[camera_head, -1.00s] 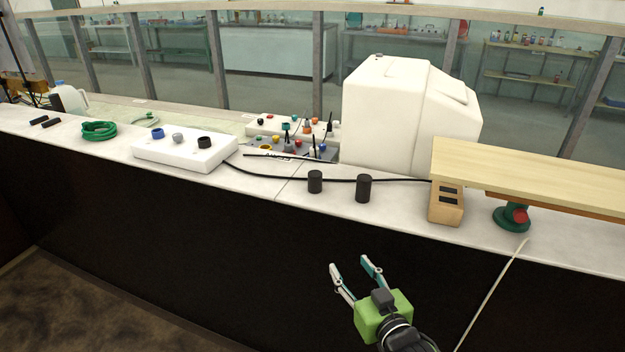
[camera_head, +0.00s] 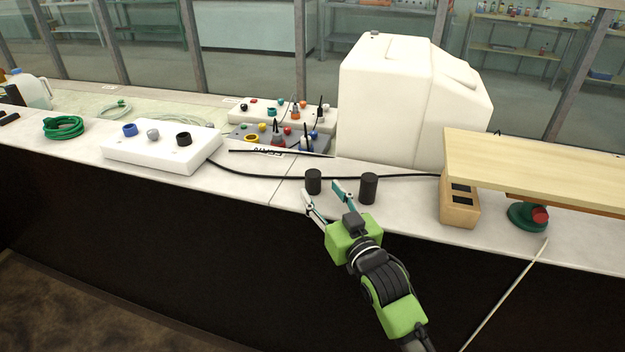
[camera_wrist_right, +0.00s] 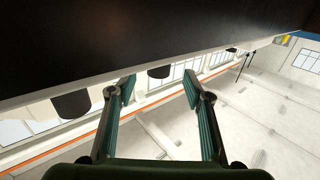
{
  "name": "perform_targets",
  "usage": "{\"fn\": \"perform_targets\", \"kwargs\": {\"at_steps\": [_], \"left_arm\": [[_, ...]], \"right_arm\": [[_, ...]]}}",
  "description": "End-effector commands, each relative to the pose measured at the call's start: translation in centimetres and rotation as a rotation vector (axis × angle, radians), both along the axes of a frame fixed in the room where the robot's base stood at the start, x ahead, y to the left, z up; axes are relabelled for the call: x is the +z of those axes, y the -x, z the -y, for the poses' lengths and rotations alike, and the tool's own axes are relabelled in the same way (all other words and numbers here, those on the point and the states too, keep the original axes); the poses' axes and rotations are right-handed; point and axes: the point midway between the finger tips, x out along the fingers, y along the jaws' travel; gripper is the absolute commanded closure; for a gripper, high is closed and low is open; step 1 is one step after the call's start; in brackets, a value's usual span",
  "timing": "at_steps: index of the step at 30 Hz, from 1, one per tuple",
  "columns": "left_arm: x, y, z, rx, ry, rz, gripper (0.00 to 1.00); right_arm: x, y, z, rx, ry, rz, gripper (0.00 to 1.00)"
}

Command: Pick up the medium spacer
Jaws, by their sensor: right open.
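Two black cylinders stand upright on the pale counter: a slightly smaller left one (camera_head: 313,182) and a larger right one (camera_head: 368,188). I cannot tell for sure which is the medium spacer. My right gripper (camera_head: 322,191) is open and empty at the counter's front edge, its fingertips just in front of the left cylinder and to the left of the right one. The right wrist view looks upside down; the left cylinder (camera_wrist_right: 160,71) shows between the open fingers (camera_wrist_right: 157,86), and the right cylinder (camera_wrist_right: 72,104) lies outside them. My left gripper is not in view.
A black cable (camera_head: 410,177) runs behind the cylinders. A white block with knobs (camera_head: 160,150) is left, a white machine (camera_head: 400,100) behind.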

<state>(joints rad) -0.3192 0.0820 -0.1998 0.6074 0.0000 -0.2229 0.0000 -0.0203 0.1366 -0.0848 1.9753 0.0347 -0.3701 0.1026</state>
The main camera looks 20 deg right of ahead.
Motion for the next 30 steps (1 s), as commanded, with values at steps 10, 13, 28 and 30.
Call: {"fn": "perform_targets", "kwargs": {"at_steps": [10, 13, 28, 30], "left_arm": [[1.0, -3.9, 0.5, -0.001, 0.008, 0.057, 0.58], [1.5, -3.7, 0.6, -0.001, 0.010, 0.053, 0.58], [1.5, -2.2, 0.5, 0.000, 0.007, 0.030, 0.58], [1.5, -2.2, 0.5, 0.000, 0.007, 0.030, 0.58]], "right_arm": [[0.4, -2.9, -0.2, 0.000, 0.001, -0.001, 0.54], [0.6, -4.3, -0.3, 0.000, 0.001, 0.000, 0.54], [0.3, -6.5, -0.5, 0.000, 0.001, -0.001, 0.56], [0.3, -6.5, -0.5, 0.000, 0.001, -0.001, 0.75]]}}
